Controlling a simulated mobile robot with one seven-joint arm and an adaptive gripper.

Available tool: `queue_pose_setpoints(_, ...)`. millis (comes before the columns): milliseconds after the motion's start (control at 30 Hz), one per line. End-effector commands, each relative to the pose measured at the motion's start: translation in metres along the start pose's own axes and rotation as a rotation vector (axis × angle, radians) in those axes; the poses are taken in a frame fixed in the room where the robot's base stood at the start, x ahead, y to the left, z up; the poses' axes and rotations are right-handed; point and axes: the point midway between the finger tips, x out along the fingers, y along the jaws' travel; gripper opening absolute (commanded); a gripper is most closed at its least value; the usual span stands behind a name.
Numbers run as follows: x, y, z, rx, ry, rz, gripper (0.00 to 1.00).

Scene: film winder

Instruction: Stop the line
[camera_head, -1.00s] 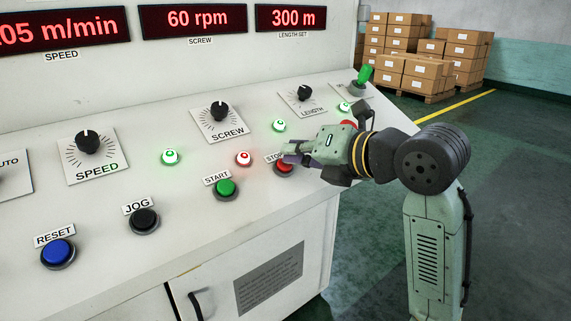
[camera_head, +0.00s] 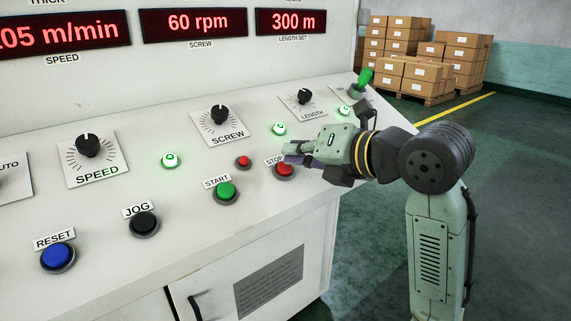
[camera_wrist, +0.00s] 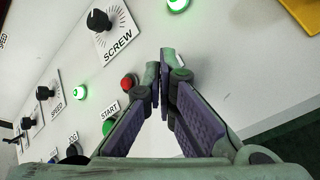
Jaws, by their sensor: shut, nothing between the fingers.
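The red STOP button (camera_head: 285,170) sits on the sloped panel, with its label (camera_head: 275,161) partly covered by my gripper. My gripper (camera_head: 287,151) is shut and empty. Its fingertips are just above and behind the button in the head view; I cannot tell whether they touch it. In the wrist view the closed fingertips (camera_wrist: 160,72) point at the panel, and I cannot make out the STOP button there. A small red lamp (camera_head: 243,162) left of STOP is dark; it also shows in the wrist view (camera_wrist: 128,82).
The green START button (camera_head: 226,190), black JOG button (camera_head: 144,221) and blue RESET button (camera_head: 58,256) lie to the left. SCREW (camera_head: 219,114) and LENGTH (camera_head: 304,97) knobs are behind. Green lamps are lit. Displays read 60 rpm (camera_head: 192,22) and 300 m (camera_head: 290,20).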

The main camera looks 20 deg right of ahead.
Motion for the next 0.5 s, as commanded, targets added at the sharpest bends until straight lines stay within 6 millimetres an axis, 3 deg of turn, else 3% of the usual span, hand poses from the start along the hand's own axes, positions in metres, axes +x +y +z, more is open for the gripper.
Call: queue_pose_setpoints(500,-0.0063,0.0048,0.0051,0.000,0.000,0.000,0.00)
